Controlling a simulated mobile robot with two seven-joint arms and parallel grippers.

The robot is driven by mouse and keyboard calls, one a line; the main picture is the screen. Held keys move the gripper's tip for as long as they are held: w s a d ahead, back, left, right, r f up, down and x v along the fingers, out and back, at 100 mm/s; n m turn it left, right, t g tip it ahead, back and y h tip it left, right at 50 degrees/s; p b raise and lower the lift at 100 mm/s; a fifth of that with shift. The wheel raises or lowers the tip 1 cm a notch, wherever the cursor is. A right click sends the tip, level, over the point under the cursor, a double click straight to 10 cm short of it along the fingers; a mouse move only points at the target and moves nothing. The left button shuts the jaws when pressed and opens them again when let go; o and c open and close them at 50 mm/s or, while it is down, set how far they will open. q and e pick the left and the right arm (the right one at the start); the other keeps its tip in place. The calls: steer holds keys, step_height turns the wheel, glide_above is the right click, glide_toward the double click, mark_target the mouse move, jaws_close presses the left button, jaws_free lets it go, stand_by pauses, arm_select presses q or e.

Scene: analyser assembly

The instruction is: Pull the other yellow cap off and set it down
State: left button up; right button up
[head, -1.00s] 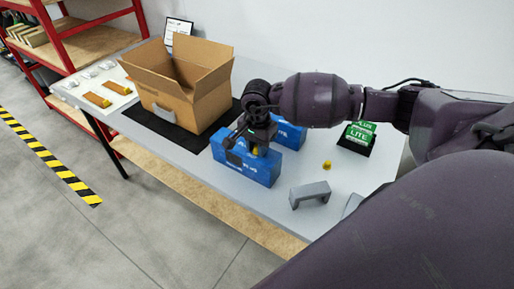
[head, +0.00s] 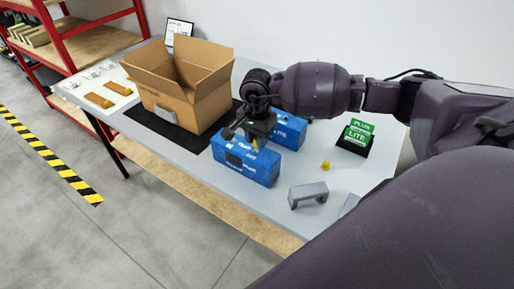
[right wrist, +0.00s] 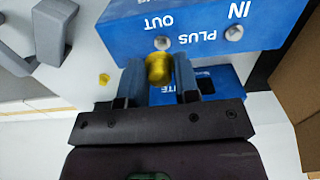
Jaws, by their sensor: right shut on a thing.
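The near blue box (head: 245,162) stands on the table, marked PLUS, IN and OUT in the right wrist view (right wrist: 200,35). Its two silver ports show bare there. My right gripper (head: 252,141) is just above this box; in the right wrist view its fingers (right wrist: 160,82) are shut on a yellow cap (right wrist: 158,67). The held cap looks clear of the OUT port, close to it. The other yellow cap (head: 326,166) lies on the table to the right of the box and also shows in the right wrist view (right wrist: 104,79). My left gripper is not in view.
A second blue box (head: 290,132) stands behind the first. A grey handle-shaped part (head: 308,193) lies at the front right. Green labelled cards (head: 357,135) stand in a black holder. An open cardboard box (head: 190,105) is on the left. Bare table surrounds the loose cap.

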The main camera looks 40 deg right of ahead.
steer(key=shift+r+p, duration=0.75)
steer(key=shift+r, duration=1.5)
